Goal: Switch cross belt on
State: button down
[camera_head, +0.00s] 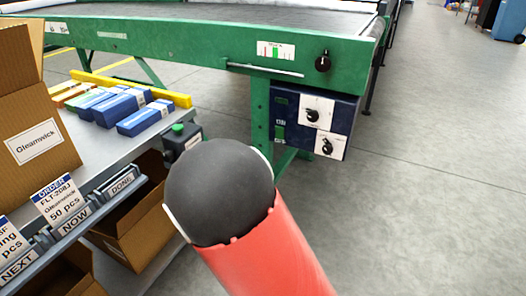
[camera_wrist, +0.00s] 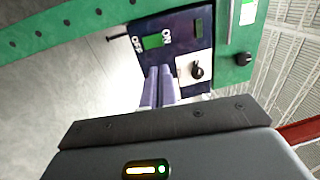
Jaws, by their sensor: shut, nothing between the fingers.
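A dark blue control box (camera_head: 340,105) hangs under the green machine frame. It carries two black knobs on white plates, an upper one (camera_head: 312,116) and a lower one (camera_head: 326,147). At its left side is a small green part (camera_head: 280,132). In the wrist view the box (camera_wrist: 183,28) shows a green part (camera_wrist: 153,41) between the words OFF and ON, and a black knob (camera_wrist: 197,72) on a white plate. My gripper (camera_wrist: 163,70) is shut and empty, its tips in front of the box beside the knob plate. Contact cannot be told. The head view hides my gripper behind my arm.
Another black knob (camera_head: 323,63) sits on the green frame (camera_head: 200,40) above the box. A grey bench (camera_head: 130,143) with blue cartons (camera_head: 145,118) and a green-buttoned small box (camera_head: 182,140) stands left.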

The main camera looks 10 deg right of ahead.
aim_at(279, 130)
jog(key=x, duration=1.3)
jog(key=shift+r, duration=0.1)
jog(key=shift+w+d+r+p, duration=0.15)
jog(key=shift+w+d+p, duration=0.05)
jog(key=shift+p, duration=0.15)
jog(key=shift+a, duration=0.1)
